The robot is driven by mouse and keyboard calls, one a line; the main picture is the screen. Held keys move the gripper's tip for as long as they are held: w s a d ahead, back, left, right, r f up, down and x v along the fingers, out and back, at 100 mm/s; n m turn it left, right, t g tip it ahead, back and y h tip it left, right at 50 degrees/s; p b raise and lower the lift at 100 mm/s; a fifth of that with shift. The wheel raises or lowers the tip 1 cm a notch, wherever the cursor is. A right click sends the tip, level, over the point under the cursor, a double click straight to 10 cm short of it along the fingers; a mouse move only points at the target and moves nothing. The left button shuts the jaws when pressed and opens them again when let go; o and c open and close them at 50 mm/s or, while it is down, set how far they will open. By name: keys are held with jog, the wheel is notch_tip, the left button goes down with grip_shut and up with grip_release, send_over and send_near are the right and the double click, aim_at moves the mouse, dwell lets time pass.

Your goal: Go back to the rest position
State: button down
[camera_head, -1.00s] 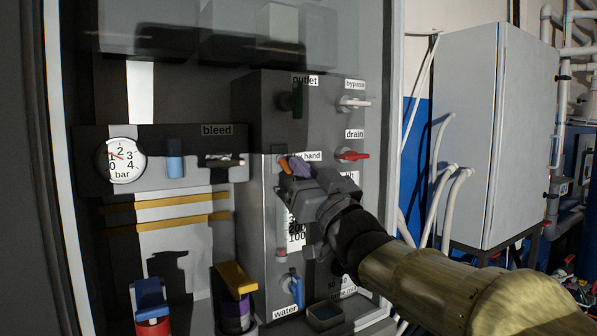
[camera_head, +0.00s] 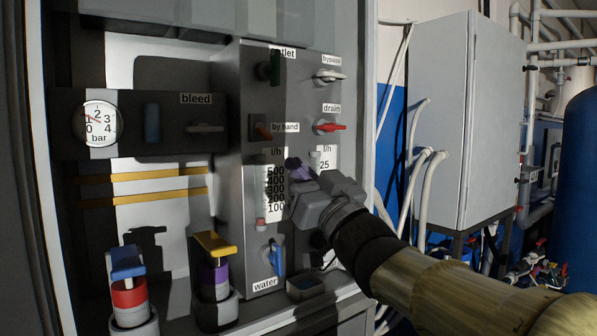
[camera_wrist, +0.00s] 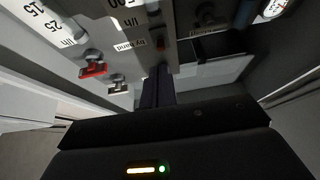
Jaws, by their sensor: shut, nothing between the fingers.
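My gripper (camera_head: 296,168) is shut and empty in the head view, in front of the grey valve panel (camera_head: 243,140). Its purple fingertips are near the flow scale (camera_head: 273,185), below and to the right of the orange "by hand" knob (camera_head: 263,131). In the wrist view the shut fingers (camera_wrist: 157,80) point at the panel, with the "by hand" label (camera_wrist: 130,45) beside them. I cannot tell whether they touch anything. My arm reaches in from the lower right of the head view.
Red drain handle (camera_head: 330,127) and white bypass handle (camera_head: 330,76) stick out close to my gripper. A pressure gauge (camera_head: 98,124), red bottle (camera_head: 129,290) and purple bottle (camera_head: 214,275) stand left. A grey cabinet (camera_head: 465,120) with white hoses (camera_head: 424,190) stands right.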

jog(key=shift+f, duration=0.1)
jog(key=w+d+f+m+g+h, duration=0.15)
jog(key=d+f+h, duration=0.25)
jog(key=f, duration=0.6)
jog(key=d+f+m+g+h, duration=0.3)
jog(key=f+h, duration=0.1)
jog(key=f, duration=0.7)
jog(key=w+d+f+m+g+h, duration=0.15)
jog(key=d+f+h, duration=0.25)
jog(key=f, duration=0.6)
jog(key=s+d+f+m+g+h, duration=0.1)
jog(key=s+d+f+g, duration=0.3)
jog(key=s+f, duration=0.55)
jog(key=s+d+f+g+h, duration=0.1)
jog(key=s+f+g, duration=0.5)
jog(key=s+f, duration=0.3)
notch_tip(320, 180, up, 13)
jog(key=p, duration=1.4)
jog(key=shift+f, duration=0.15)
